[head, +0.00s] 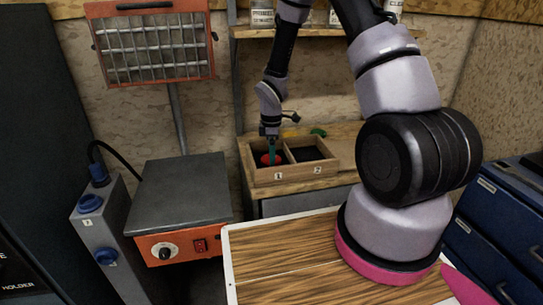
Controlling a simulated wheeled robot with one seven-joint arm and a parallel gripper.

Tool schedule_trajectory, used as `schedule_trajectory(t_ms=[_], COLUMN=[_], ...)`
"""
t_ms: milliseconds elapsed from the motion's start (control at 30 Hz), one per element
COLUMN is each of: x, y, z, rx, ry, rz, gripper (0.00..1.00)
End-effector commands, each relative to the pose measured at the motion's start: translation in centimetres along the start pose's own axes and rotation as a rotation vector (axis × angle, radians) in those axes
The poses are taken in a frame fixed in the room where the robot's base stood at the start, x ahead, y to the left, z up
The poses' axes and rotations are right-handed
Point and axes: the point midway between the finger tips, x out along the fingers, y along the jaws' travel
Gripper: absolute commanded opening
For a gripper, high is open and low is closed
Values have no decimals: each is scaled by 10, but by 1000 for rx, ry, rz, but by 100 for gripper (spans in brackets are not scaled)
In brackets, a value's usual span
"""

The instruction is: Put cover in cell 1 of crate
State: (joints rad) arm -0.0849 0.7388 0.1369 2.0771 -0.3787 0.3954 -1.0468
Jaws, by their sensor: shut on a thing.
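The wooden crate (304,174) stands on a wooden surface at the back, with two open cells labelled 1 on the left and 2 on the right. My gripper (271,152) points down into cell 1. It is shut on what looks like the cover, a small red piece (264,159) low in cell 1. The crate's front wall and the gripper hide part of it, so I cannot tell whether it touches the cell floor. Cell 2 looks dark and empty.
A green object (318,132) and a dark tool-like item (291,117) are behind the crate. A grey-topped orange hotplate (180,190) stands at left, beneath a wire-fronted heater (153,45). A wooden board (285,265) is in front; blue drawers (490,230) are at right.

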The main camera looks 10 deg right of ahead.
Motion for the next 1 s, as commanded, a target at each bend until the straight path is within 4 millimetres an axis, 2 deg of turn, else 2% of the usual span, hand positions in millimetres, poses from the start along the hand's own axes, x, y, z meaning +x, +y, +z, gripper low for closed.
schedule_trajectory(t_ms=[100,133,167,433,567,1000], x=[2,3,3,1,-11,-99], y=[0,0,0,0,0,1], z=[0,0,0,0,0,0], rx=[0,1,1,1,1,1], ry=[0,0,0,0,2,1], rz=[-1,-1,-1,0,1,4], gripper=[5,92,100,100,100,100])
